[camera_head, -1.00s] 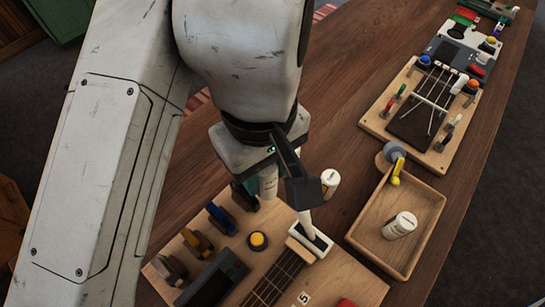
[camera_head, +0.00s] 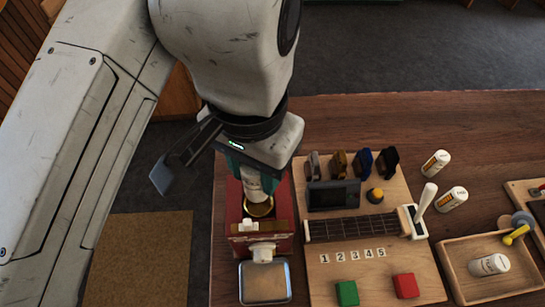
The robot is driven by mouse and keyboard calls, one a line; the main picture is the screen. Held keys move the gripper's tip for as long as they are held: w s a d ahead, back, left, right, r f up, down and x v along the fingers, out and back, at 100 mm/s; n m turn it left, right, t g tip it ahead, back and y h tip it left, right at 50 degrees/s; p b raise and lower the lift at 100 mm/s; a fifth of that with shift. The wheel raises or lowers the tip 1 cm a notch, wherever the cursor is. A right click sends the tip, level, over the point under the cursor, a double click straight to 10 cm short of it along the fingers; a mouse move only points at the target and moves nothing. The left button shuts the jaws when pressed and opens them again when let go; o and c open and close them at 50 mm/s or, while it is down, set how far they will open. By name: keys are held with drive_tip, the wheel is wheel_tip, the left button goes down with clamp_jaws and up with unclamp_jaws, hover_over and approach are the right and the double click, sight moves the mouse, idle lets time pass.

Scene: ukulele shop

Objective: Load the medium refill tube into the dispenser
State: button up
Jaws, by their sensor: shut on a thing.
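The red dispenser (camera_head: 234,208) stands at the left end of the table, with a round gold-coloured opening (camera_head: 260,208) on top. A white spout sits on its front above a metal tray (camera_head: 264,283). My gripper (camera_head: 256,176) is directly above the dispenser, shut on a pale refill tube (camera_head: 254,190). The tube points down, with its lower end at or just above the gold opening; I cannot tell whether it has entered. My gripper hides most of the tube and any size marking.
Right of the dispenser is a wooden board (camera_head: 323,278) with a fretboard, white lever, buttons and coloured capos. Two white tubes (camera_head: 436,163) (camera_head: 453,199) are beyond it. A wooden tray (camera_head: 465,289) at the right holds another white tube (camera_head: 488,265).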

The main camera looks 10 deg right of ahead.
sight(258, 193)
drive_tip(key=shift+f+b, duration=2.45)
drive_tip(key=shift+f, duration=0.45)
drive_tip(key=shift+p, duration=0.45)
drive_tip(key=shift+f+b, duration=0.4)
drive_tip(key=shift+f, duration=0.15)
drive_tip(key=o, duration=0.7)
drive_tip(key=shift+o, duration=0.2)
drive_tip(key=shift+r+p, duration=3.25)
drive_tip(key=shift+r, duration=2.25)
